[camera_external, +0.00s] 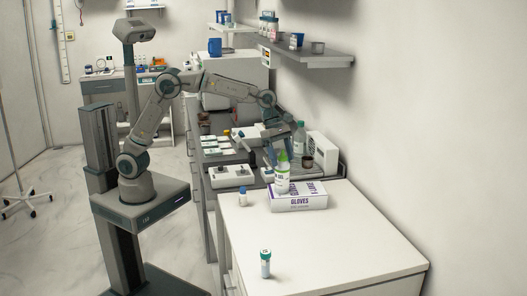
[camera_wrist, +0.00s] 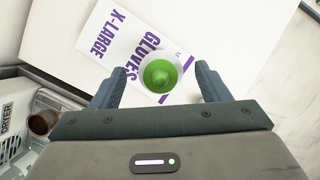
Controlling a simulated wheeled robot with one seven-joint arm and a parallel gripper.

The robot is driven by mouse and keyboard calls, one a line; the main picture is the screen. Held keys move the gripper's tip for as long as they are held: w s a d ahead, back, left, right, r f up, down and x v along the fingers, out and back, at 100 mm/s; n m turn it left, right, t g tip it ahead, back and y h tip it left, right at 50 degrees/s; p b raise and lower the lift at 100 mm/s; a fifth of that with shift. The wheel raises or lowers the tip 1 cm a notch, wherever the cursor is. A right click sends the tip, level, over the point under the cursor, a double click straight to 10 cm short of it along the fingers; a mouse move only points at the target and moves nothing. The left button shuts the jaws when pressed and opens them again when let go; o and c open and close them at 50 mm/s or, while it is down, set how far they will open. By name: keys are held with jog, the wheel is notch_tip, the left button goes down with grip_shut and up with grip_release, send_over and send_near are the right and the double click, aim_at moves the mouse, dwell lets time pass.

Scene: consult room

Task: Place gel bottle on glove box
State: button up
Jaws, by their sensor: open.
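The gel bottle (camera_external: 281,178), white with a green top, stands upright. Its base appears to rest on the left part of the glove box's top. The white and purple glove box (camera_external: 305,202) lies flat on the white counter. In the wrist view the bottle's green top (camera_wrist: 160,74) is seen from above, with the glove box (camera_wrist: 108,38) beneath and beside it. My gripper (camera_external: 278,150) is above the bottle, pointing down. In the wrist view my gripper (camera_wrist: 160,82) is open, with one finger on each side of the bottle and visible gaps. The bottle's base is hidden there.
A small blue-capped bottle (camera_external: 243,197) and a teal-capped tube (camera_external: 265,263) stand on the white counter (camera_external: 340,255). A clear bottle (camera_external: 299,137) and a brown jar (camera_external: 307,161) stand behind the box. A wall shelf (camera_external: 310,54) hangs above. The counter's front right is clear.

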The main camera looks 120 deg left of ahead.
jog(key=d+v, duration=0.1)
jog(key=v, duration=0.8)
jog(key=s+d+m, duration=0.6)
jog(key=d+m, duration=0.1)
jog(key=m, duration=0.1)
jog(key=s+d+f+m, duration=0.4)
jog(key=s+m, duration=0.4)
jog(key=s+d+f+m, duration=0.3)
jog(key=s+d+m, duration=0.2)
jog(key=s+m, duration=0.3)
jog(key=s+d+f+m+g+y, duration=0.1)
jog(key=s+d+f+m, duration=0.3)
jog(key=s+m, duration=0.4)
jog(key=shift+s+d+f+m, duration=0.35)
jog(key=shift+d+m, duration=0.1)
jog(key=shift+m, duration=0.25)
